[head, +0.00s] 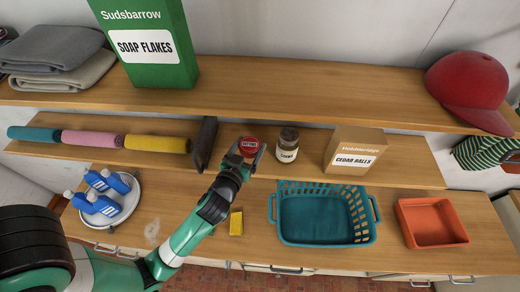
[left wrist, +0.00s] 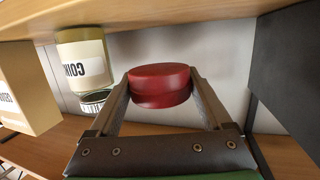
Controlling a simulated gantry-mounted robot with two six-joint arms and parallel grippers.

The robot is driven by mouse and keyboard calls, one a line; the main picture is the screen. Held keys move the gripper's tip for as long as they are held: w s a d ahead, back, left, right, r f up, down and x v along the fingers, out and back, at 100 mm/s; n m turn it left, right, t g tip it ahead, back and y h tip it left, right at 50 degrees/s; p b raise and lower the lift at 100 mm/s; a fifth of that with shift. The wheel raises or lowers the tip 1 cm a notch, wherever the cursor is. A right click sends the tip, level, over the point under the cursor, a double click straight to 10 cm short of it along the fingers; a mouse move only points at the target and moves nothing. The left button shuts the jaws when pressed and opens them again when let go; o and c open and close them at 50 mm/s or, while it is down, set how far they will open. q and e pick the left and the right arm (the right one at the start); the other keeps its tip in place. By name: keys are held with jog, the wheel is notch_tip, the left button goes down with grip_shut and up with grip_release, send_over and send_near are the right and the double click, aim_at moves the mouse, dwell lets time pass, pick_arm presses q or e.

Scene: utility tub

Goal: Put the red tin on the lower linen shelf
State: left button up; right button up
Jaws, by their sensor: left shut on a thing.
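The red tin (head: 249,146) is a short round tin with a label on its lid. My left gripper (head: 243,152) is shut on it, over the lower shelf (head: 315,172), between a dark upright divider (head: 205,143) and a glass jar (head: 287,146). In the left wrist view, which is upside down, the tin (left wrist: 160,86) sits between both fingers of the left gripper (left wrist: 160,92). I cannot tell whether the tin's base touches the shelf. My right gripper is not in view.
Rolled towels (head: 95,138) lie left of the divider; a cedar balls box (head: 352,150) stands right of the jar. The upper shelf (head: 300,88) overhangs behind. Below, the counter holds a teal basket (head: 325,240), an orange tray (head: 400,207), a yellow sponge (head: 236,222) and bottles on a plate (head: 134,190).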

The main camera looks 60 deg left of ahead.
pick_arm(q)
jog(key=shift+w+a+f, duration=0.35)
jog(key=shift+w+f, duration=0.15)
jog(key=shift+f, duration=0.2)
jog(key=f+b, duration=0.3)
jog(key=f, duration=0.1)
jog(key=shift+w+a+b, duration=0.25)
jog(key=shift+w+b, duration=0.05)
jog(key=shift+s+d+f, duration=0.1)
jog(key=shift+f, duration=0.05)
jog(key=shift+r, duration=0.2)
jog(key=shift+f, duration=0.25)
jog(key=o, duration=1.3)
jog(key=shift+r, duration=0.1)
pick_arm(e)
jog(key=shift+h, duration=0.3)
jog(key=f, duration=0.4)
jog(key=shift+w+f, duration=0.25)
pick_arm(q)
jog(key=shift+r, duration=0.1)
